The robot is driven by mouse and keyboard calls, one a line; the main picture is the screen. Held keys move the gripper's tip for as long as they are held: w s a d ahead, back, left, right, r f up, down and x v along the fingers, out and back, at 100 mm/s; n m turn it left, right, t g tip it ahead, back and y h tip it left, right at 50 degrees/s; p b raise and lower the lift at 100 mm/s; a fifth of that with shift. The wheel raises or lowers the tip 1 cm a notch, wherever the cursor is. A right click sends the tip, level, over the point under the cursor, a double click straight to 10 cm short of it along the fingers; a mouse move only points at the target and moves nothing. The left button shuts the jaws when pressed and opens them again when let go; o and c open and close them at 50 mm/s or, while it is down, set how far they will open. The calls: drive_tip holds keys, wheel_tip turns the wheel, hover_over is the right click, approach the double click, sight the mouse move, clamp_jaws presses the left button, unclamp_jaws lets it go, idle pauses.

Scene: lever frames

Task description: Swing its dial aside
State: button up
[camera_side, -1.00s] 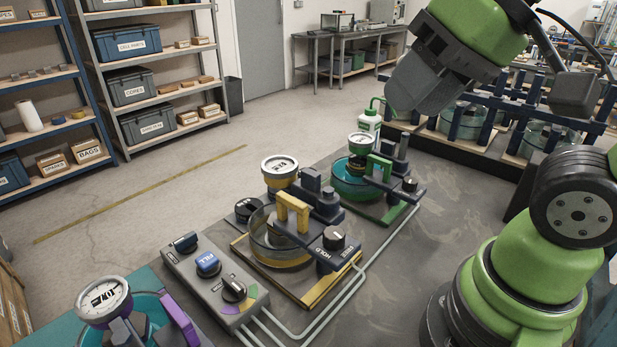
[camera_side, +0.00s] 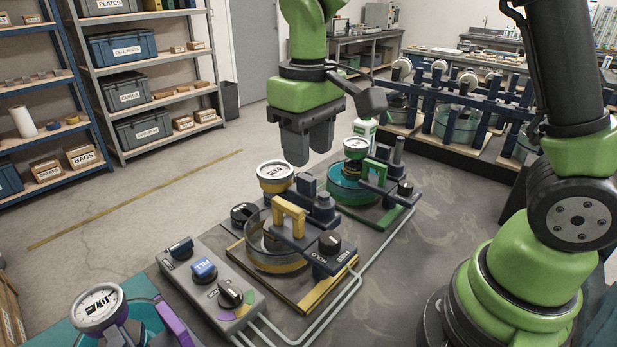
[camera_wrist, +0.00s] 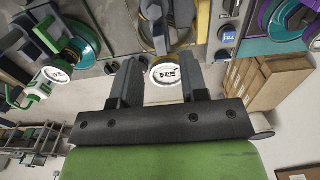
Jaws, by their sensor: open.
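A round white dial (camera_side: 275,171) with a yellow band stands at the back of the yellow station (camera_side: 285,250), which has a clear dish and a yellow handle. My gripper (camera_side: 307,157) points down just above and to the right of this dial in the side view. In the wrist view the dial (camera_wrist: 166,74) appears between the two spread fingers of my gripper (camera_wrist: 159,70), nearer the right one. The gripper is open and empty, with no contact visible. A green station's dial (camera_side: 356,146) and a purple station's dial (camera_side: 97,304) also show.
A grey control box (camera_side: 210,285) with several knobs stands left of the yellow station. A black HOLD knob (camera_side: 330,242) is at its front right. Bare bench lies to the right of the pipes.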

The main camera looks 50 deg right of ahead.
sight(309, 178)
wheel_tip(309, 178, down, 6)
drive_tip(key=shift+r, duration=0.15)
clamp_jaws()
